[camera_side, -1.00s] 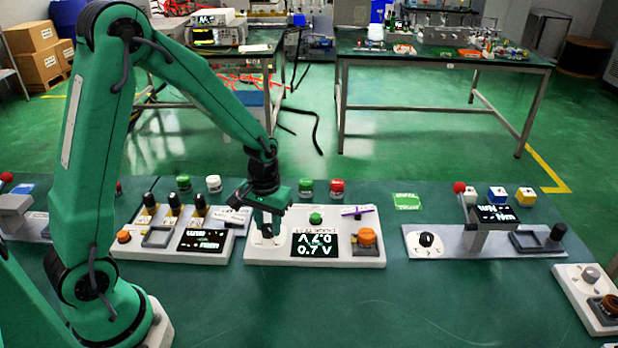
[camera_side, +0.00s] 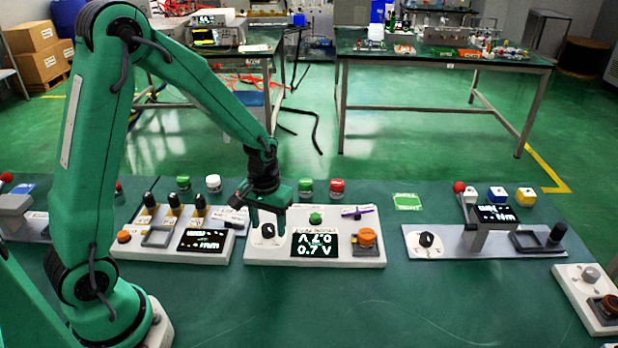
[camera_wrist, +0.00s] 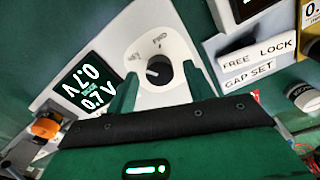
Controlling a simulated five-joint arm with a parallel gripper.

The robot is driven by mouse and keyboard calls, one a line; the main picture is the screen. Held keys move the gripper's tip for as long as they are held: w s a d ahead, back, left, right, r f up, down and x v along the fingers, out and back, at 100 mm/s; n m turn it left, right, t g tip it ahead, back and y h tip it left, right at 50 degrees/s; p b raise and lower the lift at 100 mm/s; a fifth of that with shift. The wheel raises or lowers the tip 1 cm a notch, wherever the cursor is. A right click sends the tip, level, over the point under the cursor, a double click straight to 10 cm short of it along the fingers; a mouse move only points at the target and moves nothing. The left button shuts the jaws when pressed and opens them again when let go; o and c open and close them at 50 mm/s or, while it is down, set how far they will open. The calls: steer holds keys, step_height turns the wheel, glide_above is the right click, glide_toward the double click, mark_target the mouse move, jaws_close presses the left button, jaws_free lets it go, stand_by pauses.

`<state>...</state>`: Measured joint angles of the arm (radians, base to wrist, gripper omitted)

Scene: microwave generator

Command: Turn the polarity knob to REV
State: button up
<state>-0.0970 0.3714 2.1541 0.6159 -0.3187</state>
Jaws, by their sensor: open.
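The black polarity knob (camera_side: 267,230) sits at the left end of a white panel (camera_side: 340,260), whose display (camera_side: 318,245) reads 0.7 V. In the wrist view the knob (camera_wrist: 158,70) stands between my two green fingers, with space visible on both sides. A white mark on the knob points toward the left of that view. Two small labels (camera_wrist: 160,39) sit by the knob, too small to read. My gripper (camera_wrist: 159,77) is open; in the side view it (camera_side: 268,215) is at the knob, fingers pointing down. The knob is not gripped.
The same panel carries a green button (camera_side: 316,218), a purple lever (camera_side: 357,212) and an orange knob (camera_side: 367,237). A neighbouring panel (camera_side: 150,252) with several black-topped switches stands close on the left. The bench to the right of the white panel is clear up to another device (camera_side: 470,243).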

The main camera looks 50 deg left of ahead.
mark_target(269, 226)
step_height(269, 226, up, 6)
steer(key=shift+r, duration=0.9)
steer(key=s+d+r+m+t, duration=0.1)
steer(key=s+r+m+t, duration=0.1)
steer(key=s+r, duration=0.4)
steer(key=s+d+r+m+t, duration=0.2)
steer(key=s+r+t, duration=0.1)
steer(key=s+r, duration=0.4)
steer(key=shift+s+d+r+m+t, duration=0.3)
steer(key=shift+s+m, duration=0.1)
steer(key=shift+s, duration=0.35)
stand_by(0.8)
